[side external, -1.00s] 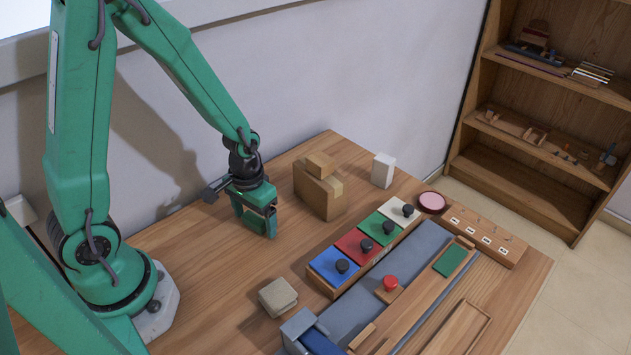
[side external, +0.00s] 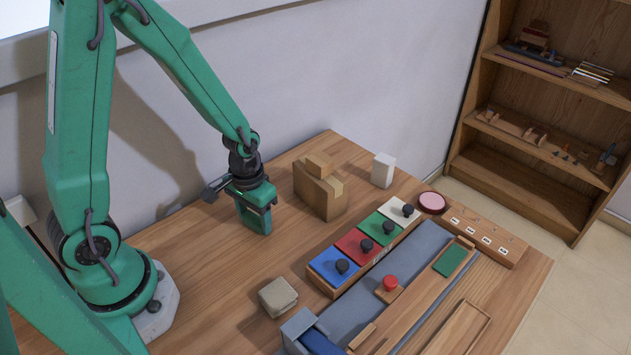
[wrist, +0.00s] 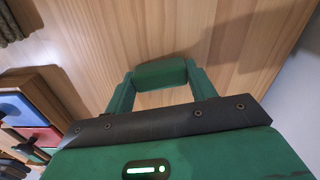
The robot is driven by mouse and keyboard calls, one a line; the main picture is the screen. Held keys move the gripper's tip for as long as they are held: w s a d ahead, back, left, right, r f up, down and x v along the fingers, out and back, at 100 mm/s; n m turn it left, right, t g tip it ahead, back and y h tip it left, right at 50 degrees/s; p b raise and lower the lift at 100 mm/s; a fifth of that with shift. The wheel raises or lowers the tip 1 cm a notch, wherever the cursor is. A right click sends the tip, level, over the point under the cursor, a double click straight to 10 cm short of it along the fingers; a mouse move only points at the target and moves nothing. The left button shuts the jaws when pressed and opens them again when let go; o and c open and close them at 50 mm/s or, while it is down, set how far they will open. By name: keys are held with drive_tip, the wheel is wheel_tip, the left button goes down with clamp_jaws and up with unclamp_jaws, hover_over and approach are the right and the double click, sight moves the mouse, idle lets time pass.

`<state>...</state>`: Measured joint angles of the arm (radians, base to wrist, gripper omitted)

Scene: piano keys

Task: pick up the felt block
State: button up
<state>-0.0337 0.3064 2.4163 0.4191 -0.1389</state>
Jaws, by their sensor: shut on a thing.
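The felt block (wrist: 161,74) is a dark green block seen in the wrist view between my two fingertips, with a finger against each end. My gripper (side external: 254,219) is shut on it, low over the bare wood left of the cardboard boxes. In the side view the green fingers mostly hide the block, and green on green is hard to separate. My gripper also shows in the wrist view (wrist: 160,82). I cannot tell whether the block touches the table.
Cardboard boxes (side external: 320,190) stand right of my gripper, with a white block (side external: 383,170) beyond. A row of coloured knobbed keys (side external: 363,246) lies in front. A beige stacked pad (side external: 278,297) lies nearer. The wood (side external: 220,265) between is clear.

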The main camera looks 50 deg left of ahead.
sight(254, 217)
drive_tip(key=shift+r, duration=0.1)
drive_tip(key=shift+r, duration=1.9)
drive_tip(key=s+d+r, duration=0.5)
drive_tip(key=d+r, duration=0.2)
drive_tip(key=d, duration=0.3)
drive_tip(key=shift+s, duration=0.35)
drive_tip(key=shift+d, duration=0.1)
